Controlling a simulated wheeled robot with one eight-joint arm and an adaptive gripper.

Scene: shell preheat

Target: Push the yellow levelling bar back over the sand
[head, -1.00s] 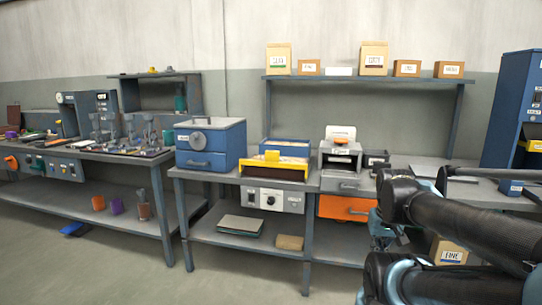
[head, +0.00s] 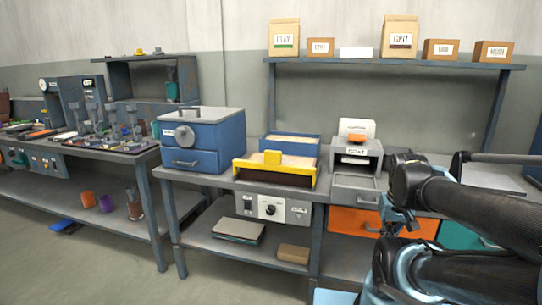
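The yellow levelling bar (head: 262,172) lies across the front of the sand box on the workbench, with a raised yellow block (head: 273,157) at its middle. My gripper's fingertips cannot be made out; the arm's dark links hide that area.
A blue oven-like box (head: 203,140) stands left of the bar and a grey device (head: 357,160) stands right of it. A control panel (head: 270,208) hangs below the bar. An orange drawer (head: 354,222) is under the bench. Boxes line the shelf (head: 390,66) above.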

